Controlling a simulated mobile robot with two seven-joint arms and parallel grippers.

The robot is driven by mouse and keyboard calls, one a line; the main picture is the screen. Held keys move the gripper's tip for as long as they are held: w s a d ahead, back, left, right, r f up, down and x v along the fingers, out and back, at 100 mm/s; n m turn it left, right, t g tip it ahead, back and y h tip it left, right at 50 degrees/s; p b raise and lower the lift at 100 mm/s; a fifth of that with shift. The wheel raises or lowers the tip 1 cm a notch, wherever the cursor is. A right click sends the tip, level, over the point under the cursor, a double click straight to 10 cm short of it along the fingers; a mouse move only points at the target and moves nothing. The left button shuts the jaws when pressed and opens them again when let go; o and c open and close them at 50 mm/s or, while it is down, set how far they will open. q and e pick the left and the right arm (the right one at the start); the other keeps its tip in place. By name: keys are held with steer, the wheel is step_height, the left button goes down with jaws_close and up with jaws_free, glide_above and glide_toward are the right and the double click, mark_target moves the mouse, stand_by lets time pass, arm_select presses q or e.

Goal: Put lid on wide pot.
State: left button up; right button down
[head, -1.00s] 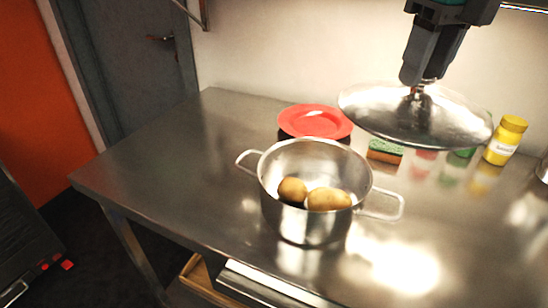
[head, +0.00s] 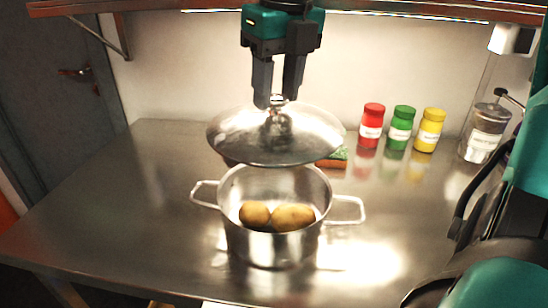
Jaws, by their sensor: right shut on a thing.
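The wide pot (head: 272,245) is a steel pot with two side handles, standing uncovered on the steel counter. Two potatoes (head: 276,215) lie inside it. My right gripper (head: 277,101) is shut on the knob of the lid (head: 245,138). The lid is a shiny shallow dome, held above the pot and apart from it, roughly level. In the picture it overlaps the pot's far rim and hides part of what is behind. My left gripper is not in view.
Red (head: 372,122), green (head: 401,128) and yellow (head: 430,131) jars stand at the back right, beside a steel canister (head: 485,133). A sponge (head: 333,158) lies partly behind the lid. A shelf (head: 160,8) runs above. The counter (head: 130,215) is clear left of the pot.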

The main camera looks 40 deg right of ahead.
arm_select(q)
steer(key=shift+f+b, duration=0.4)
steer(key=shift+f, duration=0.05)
arm_select(e)
step_height(320, 180, down, 11)
steer(key=shift+f, duration=0.1)
steer(key=shift+f+b, duration=0.6)
steer(key=shift+b, duration=0.25)
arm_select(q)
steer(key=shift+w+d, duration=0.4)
arm_select(e)
steer(key=c, duration=0.6)
jaws_free()
steer(key=shift+r, duration=0.15)
